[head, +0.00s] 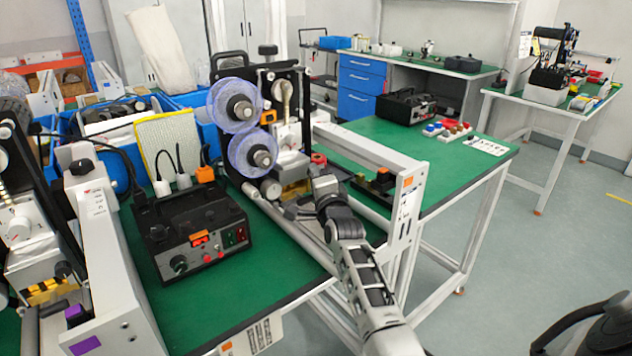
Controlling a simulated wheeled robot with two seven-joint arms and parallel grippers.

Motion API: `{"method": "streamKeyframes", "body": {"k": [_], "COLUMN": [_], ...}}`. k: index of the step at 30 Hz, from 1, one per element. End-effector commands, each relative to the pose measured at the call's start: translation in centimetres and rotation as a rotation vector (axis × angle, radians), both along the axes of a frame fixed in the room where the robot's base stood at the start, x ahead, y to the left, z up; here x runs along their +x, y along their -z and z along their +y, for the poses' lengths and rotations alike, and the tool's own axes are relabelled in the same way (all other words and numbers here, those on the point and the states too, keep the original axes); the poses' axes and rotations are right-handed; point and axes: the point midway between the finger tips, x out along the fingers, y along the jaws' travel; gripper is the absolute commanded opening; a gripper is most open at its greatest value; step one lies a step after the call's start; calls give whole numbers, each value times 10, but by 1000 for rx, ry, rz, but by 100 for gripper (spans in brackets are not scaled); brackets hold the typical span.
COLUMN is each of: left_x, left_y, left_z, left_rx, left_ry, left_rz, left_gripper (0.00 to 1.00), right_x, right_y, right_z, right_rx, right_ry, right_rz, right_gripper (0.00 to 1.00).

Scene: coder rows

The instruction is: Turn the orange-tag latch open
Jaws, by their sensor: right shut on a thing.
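The coder (236,140) with two purple-blue ribbon rolls stands upright on the green table, with an orange tag (205,174) at its left side. My right gripper (300,203) reaches in from the lower right to the lower front of this coder. It is shut on a small part there, which looks like the orange-tag latch. The fingers and wrist mostly hide the latch, so its angle cannot be told. My left gripper is not in view.
A black control box (190,232) with lit displays stands left of the coder. A white frame post (408,205) rises close right of my right arm. Another coder (28,222) stands at the far left. The front of the green table (240,295) is clear.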

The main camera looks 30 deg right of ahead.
Motion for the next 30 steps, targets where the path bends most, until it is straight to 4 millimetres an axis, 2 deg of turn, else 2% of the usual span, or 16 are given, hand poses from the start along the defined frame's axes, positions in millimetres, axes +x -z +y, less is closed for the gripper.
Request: {"method": "streamKeyframes", "body": {"k": [18,19,21,30], "left_x": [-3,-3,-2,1], "left_y": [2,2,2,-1], "left_z": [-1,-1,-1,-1], "left_rx": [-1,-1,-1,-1], "left_ry": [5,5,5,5], "left_rz": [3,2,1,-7], "left_gripper": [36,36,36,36], "right_x": [1,1,1,-1], "right_y": [-1,-1,-1,0], "right_z": [0,0,0,0], "right_rx": [-47,-47,-46,-44], "right_ry": [-1,-1,-1,-1], "right_rz": [-5,-5,-5,-3], "right_gripper": [0,24,43,43]}}
